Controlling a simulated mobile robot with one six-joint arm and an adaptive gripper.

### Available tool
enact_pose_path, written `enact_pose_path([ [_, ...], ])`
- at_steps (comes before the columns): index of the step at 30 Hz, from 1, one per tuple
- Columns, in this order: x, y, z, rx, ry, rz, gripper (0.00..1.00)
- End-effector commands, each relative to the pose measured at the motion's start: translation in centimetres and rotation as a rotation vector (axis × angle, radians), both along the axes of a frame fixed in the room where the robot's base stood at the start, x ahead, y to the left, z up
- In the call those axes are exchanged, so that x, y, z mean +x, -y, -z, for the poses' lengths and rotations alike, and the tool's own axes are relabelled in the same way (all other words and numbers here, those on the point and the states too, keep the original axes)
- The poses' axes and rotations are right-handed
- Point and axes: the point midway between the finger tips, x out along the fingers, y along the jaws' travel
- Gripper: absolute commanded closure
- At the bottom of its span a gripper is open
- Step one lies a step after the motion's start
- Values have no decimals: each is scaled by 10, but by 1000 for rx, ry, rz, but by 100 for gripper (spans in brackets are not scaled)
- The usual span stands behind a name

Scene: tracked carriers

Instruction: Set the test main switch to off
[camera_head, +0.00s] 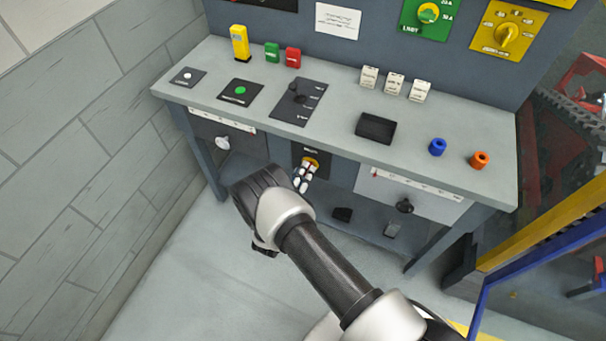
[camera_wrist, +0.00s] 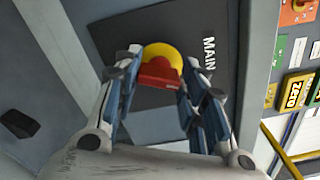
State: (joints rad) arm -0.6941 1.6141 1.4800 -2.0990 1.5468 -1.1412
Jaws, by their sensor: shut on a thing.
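The main switch is a dark plate (camera_wrist: 115,28) lettered "MAIN" with a yellow disc (camera_wrist: 163,55) and a red handle (camera_wrist: 158,76). In the head view the plate (camera_head: 297,150) sits on the bench front, under the worktop, and the yellow disc shows past my fingers. My gripper (camera_head: 307,172) is at the switch. In the wrist view my gripper (camera_wrist: 163,68) has one finger on each side of the red handle and is shut on it. The handle lies nearly level across the wrist picture. Its off and on marks are not readable.
Drawers with knobs (camera_head: 222,143) (camera_head: 404,206) flank the switch. On the worktop (camera_head: 340,100) stand a slider panel (camera_head: 299,101), a black box (camera_head: 376,127), blue (camera_head: 437,146) and orange (camera_head: 480,159) cylinders and several small blocks. The floor at left is clear.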

Motion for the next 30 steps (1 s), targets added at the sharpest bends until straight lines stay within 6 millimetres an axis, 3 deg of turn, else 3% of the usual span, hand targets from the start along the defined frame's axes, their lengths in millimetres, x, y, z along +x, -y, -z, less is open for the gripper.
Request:
enact_pose_path([
  [15, 0, 0, 2, -356, -130, 2, 86],
  [30, 0, 1, 3, -445, -163, 2, 86],
])
